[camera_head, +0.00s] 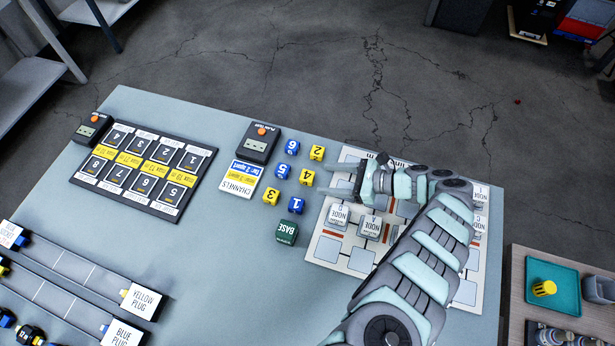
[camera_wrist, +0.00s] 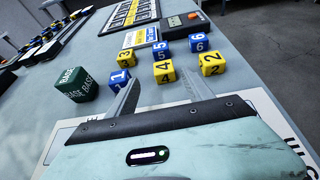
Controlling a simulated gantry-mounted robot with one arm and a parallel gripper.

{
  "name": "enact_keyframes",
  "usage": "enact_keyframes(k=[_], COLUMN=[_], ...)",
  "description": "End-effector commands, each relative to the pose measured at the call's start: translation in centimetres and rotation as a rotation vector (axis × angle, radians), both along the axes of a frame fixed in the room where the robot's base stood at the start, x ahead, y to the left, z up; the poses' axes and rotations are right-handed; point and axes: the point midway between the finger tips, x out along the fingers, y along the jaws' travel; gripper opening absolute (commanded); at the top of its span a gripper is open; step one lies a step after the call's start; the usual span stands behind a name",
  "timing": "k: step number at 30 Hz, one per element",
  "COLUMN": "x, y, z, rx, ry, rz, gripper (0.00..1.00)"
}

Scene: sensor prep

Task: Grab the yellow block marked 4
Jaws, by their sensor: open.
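The yellow block marked 4 (camera_head: 307,177) stands on the grey-blue table, among the small number blocks. In the wrist view this yellow block (camera_wrist: 165,73) shows just beyond and between the finger tips. My gripper (camera_head: 331,179) is open and empty, to the right of the block, with its fingers pointing left toward it. In the wrist view my gripper (camera_wrist: 160,84) shows its two fingers spread, with nothing clearly held between them. Exact contact with the block cannot be told.
Yellow blocks 2 (camera_head: 317,153) and 3 (camera_head: 270,196) and blue blocks 6 (camera_head: 292,147), 5 (camera_head: 282,170) and 1 (camera_head: 296,205) stand close by. A green BASE block (camera_head: 287,232) is in front. A white node board (camera_head: 327,250) lies under my arm.

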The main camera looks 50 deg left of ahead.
Motion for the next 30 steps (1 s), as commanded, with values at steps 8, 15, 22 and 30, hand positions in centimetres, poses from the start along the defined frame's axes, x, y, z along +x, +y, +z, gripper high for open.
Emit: enact_keyframes(k=[8, 15, 22, 30], x=[-1.1, -2.2, -2.7, -2.7], y=[2.3, 5.3, 6.2, 6.1], z=[-1.1, -2.3, -2.7, -2.7], rx=[0.000, 0.001, 0.000, 0.000], ry=[-0.002, -0.004, -0.004, -0.004], rz=[0.000, -0.001, -0.003, -0.002], gripper=[0.60, 0.60, 0.60, 0.44])
